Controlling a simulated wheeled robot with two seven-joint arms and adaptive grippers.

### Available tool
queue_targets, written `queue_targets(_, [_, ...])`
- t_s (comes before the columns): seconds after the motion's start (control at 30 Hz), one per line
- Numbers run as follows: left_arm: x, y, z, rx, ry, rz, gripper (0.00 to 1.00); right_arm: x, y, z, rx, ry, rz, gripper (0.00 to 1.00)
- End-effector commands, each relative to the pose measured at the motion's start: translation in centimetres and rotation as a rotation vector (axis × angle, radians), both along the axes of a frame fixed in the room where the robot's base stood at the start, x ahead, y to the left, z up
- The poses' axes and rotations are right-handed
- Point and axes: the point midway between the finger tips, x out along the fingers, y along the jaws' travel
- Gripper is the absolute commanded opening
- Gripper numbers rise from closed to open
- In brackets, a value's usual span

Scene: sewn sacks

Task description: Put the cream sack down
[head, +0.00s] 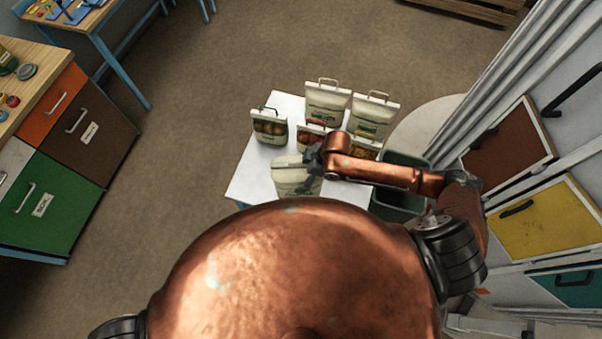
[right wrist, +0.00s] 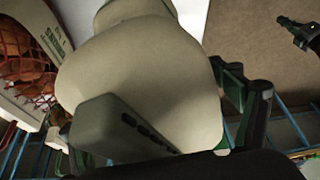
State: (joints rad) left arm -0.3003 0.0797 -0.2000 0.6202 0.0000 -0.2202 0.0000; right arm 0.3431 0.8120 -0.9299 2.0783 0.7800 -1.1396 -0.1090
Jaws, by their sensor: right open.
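The cream sack (head: 290,178) is at the near edge of the white table (head: 250,178) in the head view, partly covered by my right gripper (head: 313,162). In the right wrist view the pale, bulging sack (right wrist: 150,70) fills the middle, with a grey slotted block in front of it. The sack's underside is hidden. A dark gripper-like shape at the top right of the wrist view may be my left gripper (right wrist: 298,34); its jaws are unclear.
Two cream sacks (head: 326,102) (head: 372,117) stand at the back of the table. A dark-sided sack (head: 270,126) stands at the left, and red-netted sacks (head: 311,137) in the middle. A dark green bin (head: 398,204) is beside the table at right. The table's left front is clear.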

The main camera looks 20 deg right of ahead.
Motion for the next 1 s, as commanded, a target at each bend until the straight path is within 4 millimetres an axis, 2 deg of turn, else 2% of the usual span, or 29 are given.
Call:
queue_targets(0.17, [0.0, 0.0, -0.1, 0.000, 0.000, 0.000, 0.00, -0.2, -0.9, 2.1, 0.000, -0.003, 0.000, 0.85])
queue_targets(0.4, [0.1, 0.0, -0.3, 0.000, -0.001, 0.000, 0.00, -1.0, -2.9, 6.7, -0.002, -0.004, -0.001, 0.85])
queue_targets(0.6, [0.1, 0.0, -0.4, 0.000, -0.001, 0.000, 0.00, -1.5, -4.0, 9.6, -0.001, -0.002, 0.000, 0.85])
queue_targets(0.77, [0.1, 0.0, -0.4, 0.000, -0.001, 0.000, 0.00, -1.8, -4.4, 10.7, 0.000, -0.001, 0.000, 0.85])
queue_targets(1.0, [0.1, 0.0, -0.4, 0.000, -0.001, 0.000, 0.00, -1.8, -4.5, 10.8, 0.000, 0.000, -0.001, 0.85])
